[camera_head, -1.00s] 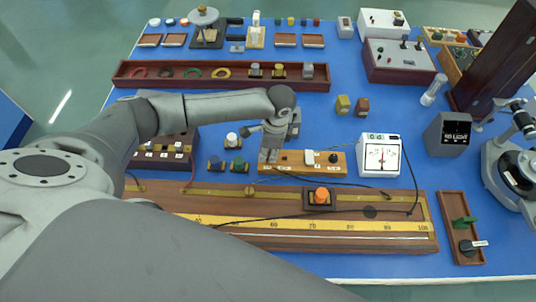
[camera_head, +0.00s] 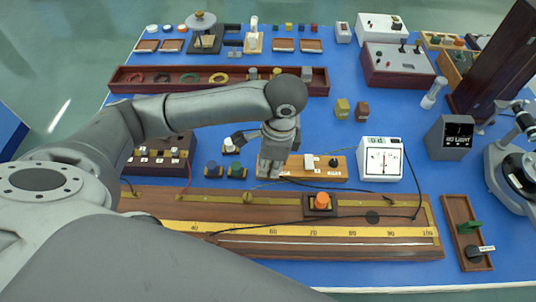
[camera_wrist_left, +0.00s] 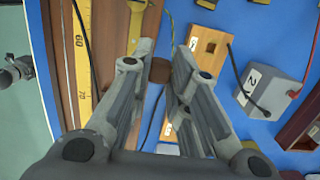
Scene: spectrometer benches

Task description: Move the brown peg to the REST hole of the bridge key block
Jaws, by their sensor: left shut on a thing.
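The bridge key block (camera_head: 320,174) is a long light-wood block in the middle of the table, with a white part and a black knob on top. My left gripper (camera_head: 271,171) is low at the block's left end and hides that end. In the left wrist view, the brown peg (camera_wrist_left: 160,71) is a short dark-brown piece between the fingertips of my left gripper (camera_wrist_left: 157,66), which is shut on it. A light-wood block with a dark hole and white label (camera_wrist_left: 207,48) lies just right of the fingers there. I cannot tell whether the peg touches the block. My right gripper is out of view.
A long slide-wire board (camera_head: 300,236) with a yellow scale and orange knob (camera_head: 322,201) lies in front. A white meter (camera_head: 380,158) stands right of the block. Dark round-based parts (camera_head: 237,170) stand left of the gripper. Thin wires cross nearby.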

